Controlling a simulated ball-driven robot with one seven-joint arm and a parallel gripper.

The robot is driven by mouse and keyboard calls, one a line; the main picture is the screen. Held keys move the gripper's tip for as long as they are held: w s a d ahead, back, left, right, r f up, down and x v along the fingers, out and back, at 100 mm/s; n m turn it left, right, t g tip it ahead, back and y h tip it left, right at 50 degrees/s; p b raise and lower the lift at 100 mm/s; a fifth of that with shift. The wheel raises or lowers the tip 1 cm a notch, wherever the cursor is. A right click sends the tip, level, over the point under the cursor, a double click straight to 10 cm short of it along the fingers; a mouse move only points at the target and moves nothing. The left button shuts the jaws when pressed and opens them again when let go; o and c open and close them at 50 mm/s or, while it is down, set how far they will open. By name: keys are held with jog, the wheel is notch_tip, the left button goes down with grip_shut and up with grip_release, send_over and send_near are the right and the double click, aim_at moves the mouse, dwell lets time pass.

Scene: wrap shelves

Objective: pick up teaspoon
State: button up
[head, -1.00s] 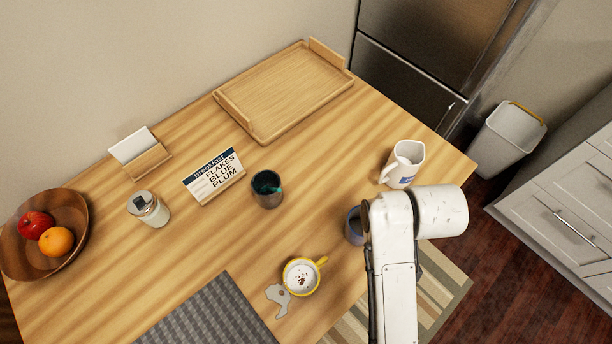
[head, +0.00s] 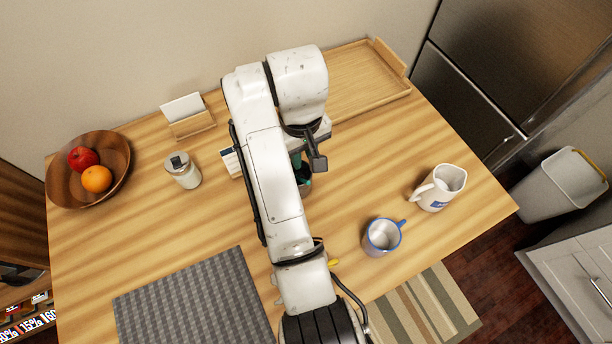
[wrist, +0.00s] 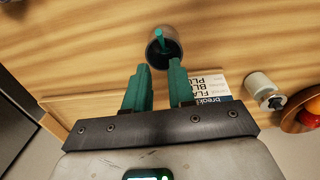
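The teaspoon (wrist: 160,38) shows as a teal handle standing in a small dark cup (wrist: 152,52) in the wrist view. Its lower end is hidden inside the cup. In the head view, part of the dark cup (head: 305,189) shows beside my arm, which hides the rest. My gripper (wrist: 159,65) is open, with its two teal fingers apart and nothing between them. In the wrist view its fingertips point towards the cup and appear just short of it. In the head view my gripper (head: 305,165) is above the cup, partly hidden.
A menu sign (wrist: 212,88) and a lidded jar (head: 183,171) stand near the cup. A wooden tray (head: 350,92) lies behind. A blue-rimmed mug (head: 380,238) and a white jug (head: 440,188) stand to the right. A fruit bowl (head: 113,170) is at left; a grey mat (head: 195,305) is in front.

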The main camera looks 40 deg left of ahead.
notch_tip(320, 180, down, 5)
jog(key=shift+a+f+b, duration=0.1)
jog(key=shift+b, duration=0.3)
notch_tip(320, 180, down, 5)
jog(key=shift+f+p, duration=0.1)
jog(key=shift+p, duration=0.3)
jog(key=shift+s+f, duration=0.1)
jog(key=shift+f, duration=0.1)
